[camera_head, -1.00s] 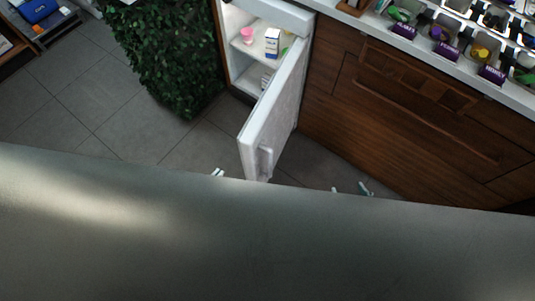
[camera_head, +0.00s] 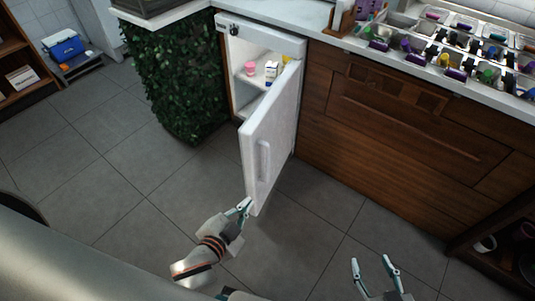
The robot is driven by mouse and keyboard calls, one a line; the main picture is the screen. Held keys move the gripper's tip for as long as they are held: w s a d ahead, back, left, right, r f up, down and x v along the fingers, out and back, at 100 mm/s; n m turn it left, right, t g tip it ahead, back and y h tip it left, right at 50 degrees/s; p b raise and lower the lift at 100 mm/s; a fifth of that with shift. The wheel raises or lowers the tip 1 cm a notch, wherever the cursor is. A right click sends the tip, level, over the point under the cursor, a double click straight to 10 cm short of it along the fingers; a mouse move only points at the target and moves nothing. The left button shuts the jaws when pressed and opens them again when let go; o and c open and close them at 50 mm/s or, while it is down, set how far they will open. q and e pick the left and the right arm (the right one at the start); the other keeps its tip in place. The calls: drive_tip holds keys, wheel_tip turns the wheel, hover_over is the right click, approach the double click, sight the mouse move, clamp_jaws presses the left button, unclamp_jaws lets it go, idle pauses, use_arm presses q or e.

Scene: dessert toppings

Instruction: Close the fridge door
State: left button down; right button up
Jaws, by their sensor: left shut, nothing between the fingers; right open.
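The white fridge door (camera_head: 270,138) stands open, swung out towards me from the fridge (camera_head: 262,38) under the counter. Inside the fridge a pink container and a small white carton (camera_head: 271,69) show on a shelf. My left gripper (camera_head: 247,205) is shut and empty at the door's lower free corner; I cannot tell if it touches the door. My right gripper (camera_head: 374,262) is open and empty above the floor, to the right of the door and apart from it.
A wooden cabinet front (camera_head: 400,130) runs right of the fridge, with topping containers (camera_head: 465,45) on the counter above. A leafy green panel (camera_head: 172,82) is left of the fridge. Open shelves (camera_head: 497,250) stand at lower right. The tiled floor (camera_head: 150,170) around the door is clear.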

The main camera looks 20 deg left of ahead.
sight(258, 135)
use_arm(q)
drive_tip(key=w+d+r+m+t+y+b, duration=0.2)
drive_tip(key=w+r+m+t+y+b, duration=0.3)
drive_tip(key=w+m+b, duration=0.55)
drive_tip(key=w+a+n+p, duration=0.1)
drive_tip(key=w, duration=0.2)
drive_tip(key=w+a+n+h+p, duration=0.1)
drive_tip(key=w+a, duration=0.1)
drive_tip(key=w, duration=0.2)
drive_tip(key=w+a+r+n, duration=0.1)
drive_tip(key=w+a, duration=0.1)
drive_tip(key=w, duration=0.2)
drive_tip(key=shift+w+p, duration=0.15)
drive_tip(key=shift+p, duration=0.25)
use_arm(e)
wheel_tip(258, 135, down, 7)
drive_tip(key=s, duration=0.1)
drive_tip(key=shift+g, duration=0.4)
use_arm(q)
drive_tip(key=shift+a, duration=0.1)
use_arm(e)
drive_tip(key=shift+a+r, duration=0.1)
drive_tip(key=shift+r, duration=0.15)
use_arm(q)
drive_tip(key=shift+a+h, duration=0.1)
drive_tip(key=shift+h, duration=0.3)
use_arm(e)
drive_tip(key=shift+w+r, duration=0.1)
